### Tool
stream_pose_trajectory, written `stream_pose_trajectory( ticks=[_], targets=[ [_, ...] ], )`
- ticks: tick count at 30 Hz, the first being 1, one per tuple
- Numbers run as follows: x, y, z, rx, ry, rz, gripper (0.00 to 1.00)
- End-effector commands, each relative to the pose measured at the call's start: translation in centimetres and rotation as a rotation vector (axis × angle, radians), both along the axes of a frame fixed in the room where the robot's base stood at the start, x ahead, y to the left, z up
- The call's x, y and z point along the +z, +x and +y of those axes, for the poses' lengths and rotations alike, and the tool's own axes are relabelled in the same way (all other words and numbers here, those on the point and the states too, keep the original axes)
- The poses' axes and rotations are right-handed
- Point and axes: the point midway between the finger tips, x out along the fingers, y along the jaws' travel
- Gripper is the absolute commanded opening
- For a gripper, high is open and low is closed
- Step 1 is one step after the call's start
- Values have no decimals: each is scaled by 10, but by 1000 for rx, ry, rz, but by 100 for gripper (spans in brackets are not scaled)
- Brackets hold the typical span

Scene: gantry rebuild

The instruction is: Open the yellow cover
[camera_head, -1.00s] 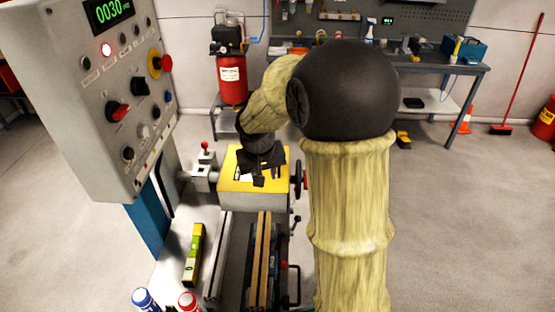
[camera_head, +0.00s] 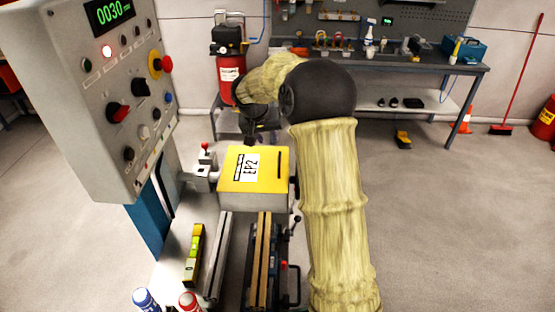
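The yellow cover (camera_head: 269,170) lies flat and closed on top of a grey box on the machine. It carries a white label reading "EP2" and a dark slot or bar near its right side. My gripper (camera_head: 249,138) is just beyond the cover's far edge, pointing down, and looks apart from the label area. Its fingers are small and dark, so I cannot tell whether they are open or shut, or whether they touch the cover's back edge.
A control panel (camera_head: 98,88) stands at the left. A small lever with a red knob (camera_head: 205,147) is left of the box. A yellow-green level (camera_head: 194,254) and rails lie in front. A workbench (camera_head: 440,68) and red tank (camera_head: 231,76) stand behind. Floor at right is mostly clear.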

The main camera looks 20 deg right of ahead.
Motion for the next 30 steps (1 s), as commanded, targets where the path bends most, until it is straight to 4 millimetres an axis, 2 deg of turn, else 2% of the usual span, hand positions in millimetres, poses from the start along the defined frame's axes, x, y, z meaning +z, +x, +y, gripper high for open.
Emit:
stream_pose_trajectory(
  ticks=[18, 30],
  targets=[
    [-90, 27, -31, 0, 2, 5, 33],
    [-139, 43, -48, -1, 1, 3, 33]
  ],
)
